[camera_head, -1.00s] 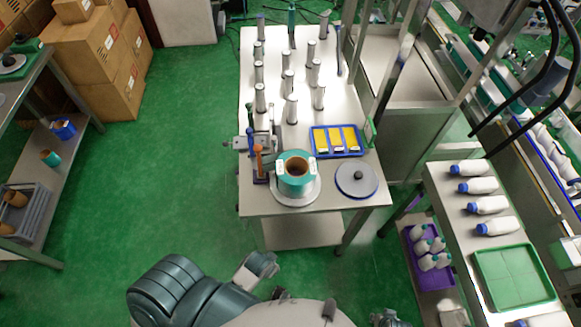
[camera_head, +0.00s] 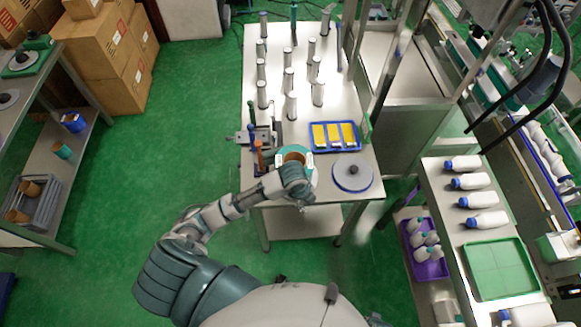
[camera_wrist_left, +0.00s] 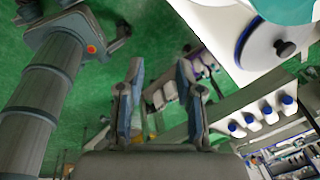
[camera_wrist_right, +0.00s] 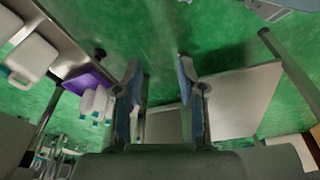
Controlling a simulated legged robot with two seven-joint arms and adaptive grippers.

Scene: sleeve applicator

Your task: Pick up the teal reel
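The teal reel (camera_head: 296,149), with a brown core and white labels, stands at the near edge of the central table. My left arm partly covers it in the head view. Its teal edge also shows at the top right of the left wrist view (camera_wrist_left: 278,8). My left gripper (camera_head: 303,203) is beside the near side of the reel, by the table edge. Its fingers (camera_wrist_left: 160,74) are open, with nothing between them; the reel lies outside them. My right gripper (camera_wrist_right: 160,70) is open and empty over the floor, away from the reel.
A grey disc with a black knob (camera_head: 352,175) sits right of the reel. A blue tray (camera_head: 335,148) with yellow-and-white items is behind it. Small orange- and blue-handled tools (camera_head: 259,155) stand left. Several upright cylinders (camera_head: 290,106) fill the far table. A bottle table (camera_head: 447,215) stands right.

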